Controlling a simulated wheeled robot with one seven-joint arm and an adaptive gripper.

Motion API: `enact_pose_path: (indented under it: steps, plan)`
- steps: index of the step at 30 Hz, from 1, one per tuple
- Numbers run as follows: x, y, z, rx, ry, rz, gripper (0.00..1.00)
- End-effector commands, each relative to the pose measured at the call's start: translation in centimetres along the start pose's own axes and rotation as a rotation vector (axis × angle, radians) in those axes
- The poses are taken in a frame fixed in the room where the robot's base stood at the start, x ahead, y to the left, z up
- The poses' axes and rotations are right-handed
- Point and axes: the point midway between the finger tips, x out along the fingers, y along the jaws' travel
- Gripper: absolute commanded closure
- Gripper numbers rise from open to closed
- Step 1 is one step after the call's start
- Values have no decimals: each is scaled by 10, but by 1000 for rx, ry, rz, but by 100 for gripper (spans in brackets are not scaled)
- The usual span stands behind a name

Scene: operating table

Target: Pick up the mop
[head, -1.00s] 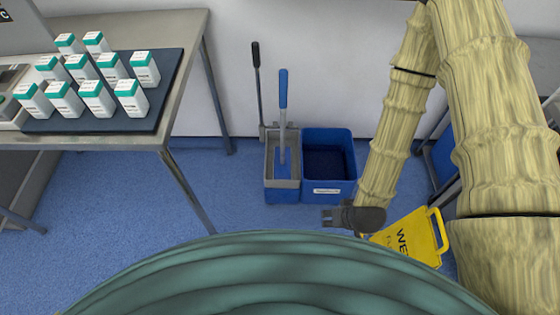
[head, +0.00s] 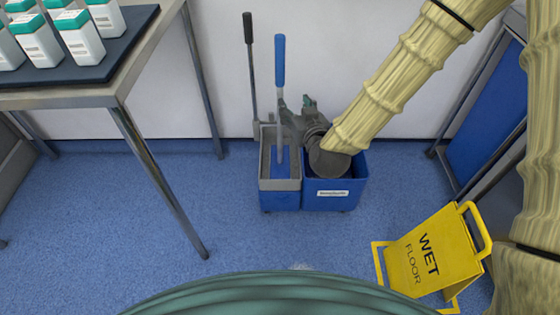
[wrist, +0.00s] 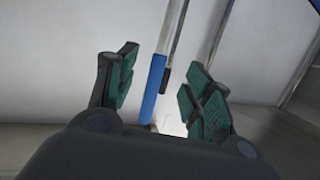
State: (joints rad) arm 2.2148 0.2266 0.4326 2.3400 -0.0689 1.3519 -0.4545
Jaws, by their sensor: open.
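The mop stands upright in the grey wringer side of the bucket, with a blue grip (head: 280,60) at the top of a light grey pole. My gripper (head: 293,115) is just right of the pole, below the blue grip and above the bucket. In the wrist view my gripper (wrist: 160,75) is open, with teal pads apart. The blue mop handle (wrist: 154,90) shows in the gap between the fingers; I cannot tell how deep it sits between them. The mop head is hidden in the bucket.
The blue bucket (head: 335,198) stands on the floor by the wall. A black-tipped wringer lever (head: 249,60) rises left of the mop. A steel table (head: 70,98) with bottles is at left. A yellow wet-floor sign (head: 430,255) stands at right. The front floor is clear.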

Motion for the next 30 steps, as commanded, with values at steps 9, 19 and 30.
enact_pose_path:
  steps: [9, 19, 30]
  plan:
    - [16, -7, -42, -29, 191, 19, 49]
    - [47, -7, -55, -32, 212, 23, 49]
    - [75, -7, -60, -32, 210, 22, 49]
